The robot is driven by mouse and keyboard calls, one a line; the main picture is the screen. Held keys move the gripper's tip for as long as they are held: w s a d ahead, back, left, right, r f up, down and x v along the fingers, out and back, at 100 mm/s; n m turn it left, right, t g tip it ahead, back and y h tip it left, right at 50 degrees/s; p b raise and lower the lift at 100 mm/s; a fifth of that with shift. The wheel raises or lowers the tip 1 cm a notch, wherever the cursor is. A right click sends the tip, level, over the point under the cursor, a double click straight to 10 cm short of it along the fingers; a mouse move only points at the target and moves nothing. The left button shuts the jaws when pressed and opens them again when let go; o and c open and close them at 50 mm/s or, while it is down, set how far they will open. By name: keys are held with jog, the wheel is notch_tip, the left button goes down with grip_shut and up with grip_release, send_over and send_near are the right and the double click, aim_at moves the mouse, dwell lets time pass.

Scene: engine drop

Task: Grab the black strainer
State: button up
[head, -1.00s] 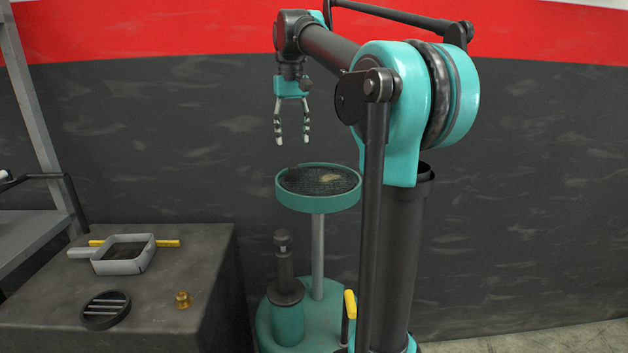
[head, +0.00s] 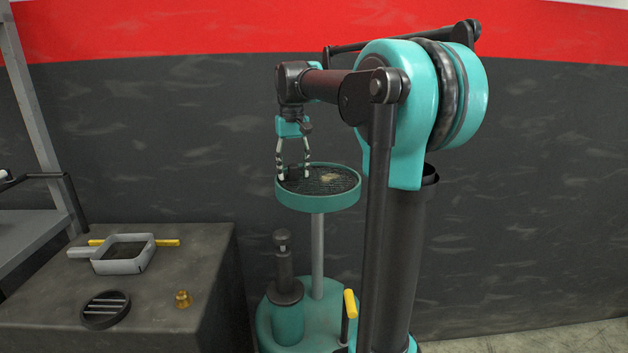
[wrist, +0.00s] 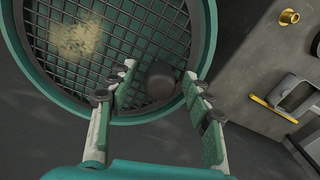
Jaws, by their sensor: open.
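The black strainer is a round, dark, slotted disc (head: 106,310) lying flat on the grey bench at lower left in the head view. In the wrist view a dark piece of it seems to show at the right edge (wrist: 316,45). My gripper (head: 295,177) is open, pointing down at the left part of the round teal tray (head: 318,200), well right of the strainer. In the wrist view my gripper (wrist: 159,72) has its fingers apart over the mesh of that tray. A dark rounded shape (wrist: 160,82) shows between them; I cannot tell what it is.
On the bench (head: 190,245) stand a grey square pan (head: 122,268), a yellow bar (head: 167,243) and a small brass piece (head: 183,299). A black-topped post (head: 284,268) stands below the tray. Grey shelving (head: 35,235) is at the left. Open space lies above the bench.

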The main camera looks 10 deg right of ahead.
grip_shut()
jog(key=shift+r, duration=0.1)
dwell(0.4)
